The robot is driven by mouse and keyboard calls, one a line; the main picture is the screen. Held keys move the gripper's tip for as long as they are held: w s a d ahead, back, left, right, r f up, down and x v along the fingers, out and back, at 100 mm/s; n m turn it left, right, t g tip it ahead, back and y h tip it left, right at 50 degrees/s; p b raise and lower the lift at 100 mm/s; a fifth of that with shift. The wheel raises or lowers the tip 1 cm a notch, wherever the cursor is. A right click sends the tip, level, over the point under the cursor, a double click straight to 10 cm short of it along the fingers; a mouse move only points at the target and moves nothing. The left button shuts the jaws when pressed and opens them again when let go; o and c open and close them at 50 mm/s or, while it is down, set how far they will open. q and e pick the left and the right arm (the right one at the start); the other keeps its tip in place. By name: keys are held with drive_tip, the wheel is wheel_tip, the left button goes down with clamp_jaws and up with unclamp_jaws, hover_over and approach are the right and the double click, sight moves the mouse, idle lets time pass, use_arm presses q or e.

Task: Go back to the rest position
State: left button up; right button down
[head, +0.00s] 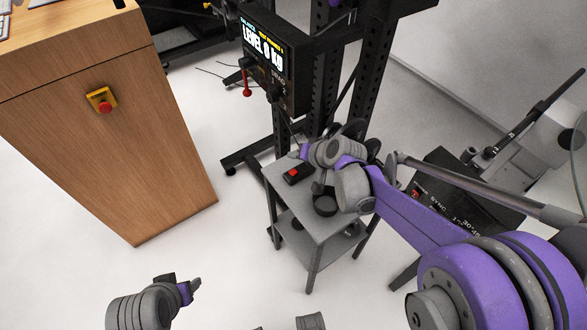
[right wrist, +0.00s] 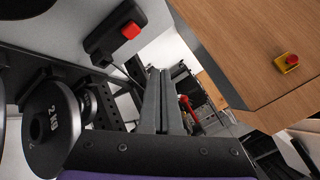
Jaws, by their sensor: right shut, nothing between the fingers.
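My right arm reaches in from the right in the head view. My right gripper (head: 296,152) is above the small grey table (head: 311,238), beside a black box with a red button (head: 296,173). In the right wrist view the two grey fingers (right wrist: 163,78) lie together, with nothing between them. My left gripper (head: 190,289) is low at the left in the head view, over the floor and clear of the table. Its fingers are small and seen from the side, so I cannot tell whether they are open.
A wooden cabinet (head: 110,150) with a red emergency button (head: 103,104) stands at left. A black rack holds a display (head: 265,47) with a red-handled lever (head: 246,82). A 2 KG plate (right wrist: 50,122) is close by in the wrist view. The floor between cabinet and table is clear.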

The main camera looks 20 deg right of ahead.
idle(0.7)
drive_tip(key=s+d+r+n+g+h+p, duration=0.1)
drive_tip(key=s+r+p, duration=0.3)
drive_tip(key=s, duration=0.9)
drive_tip(key=s+d+r+n+g+h+p, duration=0.1)
drive_tip(key=s+r+n+h+p, duration=0.1)
drive_tip(key=s, duration=1.1)
drive_tip(key=shift+d+r+n+g+h+p, duration=0.3)
drive_tip(key=shift+r+n+g+h+p, duration=0.15)
drive_tip(key=shift+r+p, duration=0.55)
drive_tip(key=shift+w, duration=0.15)
